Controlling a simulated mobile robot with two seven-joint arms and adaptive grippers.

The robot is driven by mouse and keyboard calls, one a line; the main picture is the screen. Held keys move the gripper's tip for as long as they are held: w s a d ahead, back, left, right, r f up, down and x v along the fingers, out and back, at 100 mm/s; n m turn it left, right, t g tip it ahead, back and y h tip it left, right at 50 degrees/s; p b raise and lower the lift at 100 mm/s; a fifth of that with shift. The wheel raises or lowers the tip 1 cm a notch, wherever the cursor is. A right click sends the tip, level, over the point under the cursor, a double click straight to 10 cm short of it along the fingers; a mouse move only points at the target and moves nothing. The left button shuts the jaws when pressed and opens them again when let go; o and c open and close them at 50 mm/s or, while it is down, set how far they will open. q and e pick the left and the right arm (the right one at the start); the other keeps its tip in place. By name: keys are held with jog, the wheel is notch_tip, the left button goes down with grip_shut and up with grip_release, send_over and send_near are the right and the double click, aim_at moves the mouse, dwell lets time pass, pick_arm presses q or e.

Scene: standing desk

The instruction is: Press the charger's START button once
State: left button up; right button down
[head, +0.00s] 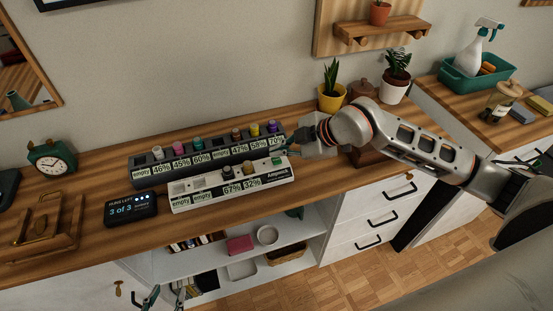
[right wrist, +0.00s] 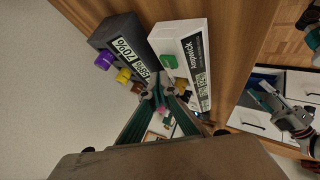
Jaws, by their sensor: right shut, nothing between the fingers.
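The white Ampwick charger (head: 234,191) lies on the desk, with labels reading empty, empty, 67% and 82%. A green button (head: 276,161) sits at its right end; its lettering is not readable. The button also shows in the right wrist view (right wrist: 168,62), just beyond the fingertips. My right gripper (head: 281,150) is shut and empty above the charger's right end, close to the button. In the right wrist view its fingertips (right wrist: 159,88) appear apart from the button. My left gripper (head: 167,292) is open and empty, low in front of the desk.
A dark battery rack (head: 146,173) with coloured caps stands directly behind the charger. A small display (head: 131,208) left of it reads "RUNS LEFT 3 of 3". A clock (head: 51,160) stands farther left; potted plants (head: 331,95) stand behind my right arm.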

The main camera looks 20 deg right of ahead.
aim_at(279, 161)
dwell(0.8)
jog(key=shift+f, duration=0.2)
jog(key=shift+f, duration=0.25)
jog(key=shift+f+b, duration=0.4)
jog(key=shift+f, duration=0.1)
dwell(0.8)
jog(key=shift+r, duration=0.15)
jog(key=shift+r+p, duration=0.8)
jog(key=shift+r+p, duration=2.05)
jog(key=shift+r, duration=0.5)
